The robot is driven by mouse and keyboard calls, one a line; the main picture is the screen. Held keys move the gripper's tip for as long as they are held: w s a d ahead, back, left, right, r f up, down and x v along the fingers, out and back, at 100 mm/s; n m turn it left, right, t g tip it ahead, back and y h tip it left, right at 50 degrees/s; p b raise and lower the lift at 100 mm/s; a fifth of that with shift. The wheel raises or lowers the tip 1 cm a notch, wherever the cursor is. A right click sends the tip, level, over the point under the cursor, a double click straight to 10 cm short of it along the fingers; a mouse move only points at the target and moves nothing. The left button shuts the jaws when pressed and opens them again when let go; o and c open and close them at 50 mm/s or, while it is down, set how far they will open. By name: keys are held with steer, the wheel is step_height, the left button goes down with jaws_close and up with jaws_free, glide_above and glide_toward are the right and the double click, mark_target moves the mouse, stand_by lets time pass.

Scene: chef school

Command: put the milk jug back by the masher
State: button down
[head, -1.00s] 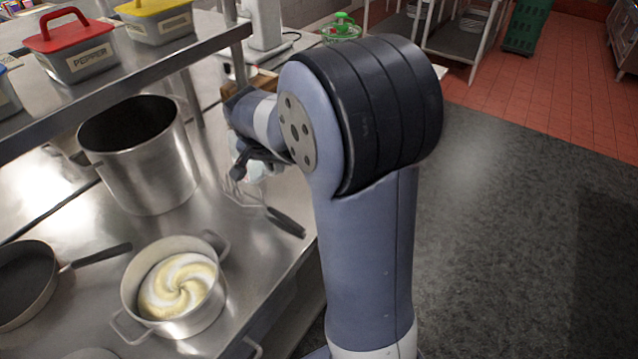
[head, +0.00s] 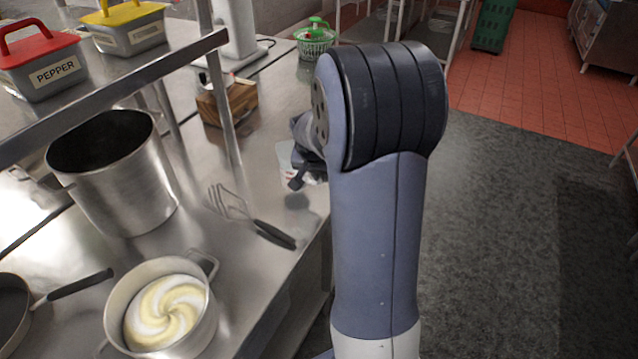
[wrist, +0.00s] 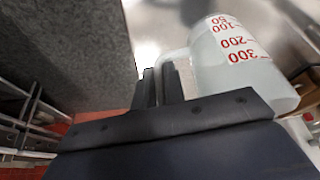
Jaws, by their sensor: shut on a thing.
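The milk jug (wrist: 232,65) is a translucent white measuring jug with red numbers, large in the wrist view. My gripper (wrist: 160,82) is shut on its handle. In the head view the jug (head: 286,156) is mostly hidden behind my gripper (head: 302,180) and arm; a pale part shows near the counter's right edge. A shadow lies on the counter below it, but I cannot tell how high it is. The masher (head: 248,217), with wire head and black handle, lies on the steel counter, apart from the jug and nearer the camera.
A large steel pot (head: 115,180), a pot of creamy swirl (head: 165,310) and a frying pan (head: 15,315) stand on the counter (head: 195,210). A wooden box (head: 228,100) and a green-lidded spinner (head: 315,40) are farther back. A shelf (head: 130,75) overhangs the left.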

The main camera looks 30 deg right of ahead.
mark_target(320, 185)
steer(key=shift+f, duration=1.7)
steer(key=shift+f, duration=0.2)
steer(key=c, duration=1.5)
jaws_free()
steer(key=shift+r, duration=0.1)
steer(key=shift+r, duration=0.4)
steer(key=v, duration=1.1)
steer(key=shift+s+a+r+b, duration=0.15)
steer(key=shift+s+r+b, duration=0.05)
steer(key=shift+b, duration=0.2)
steer(key=shift+f, duration=0.1)
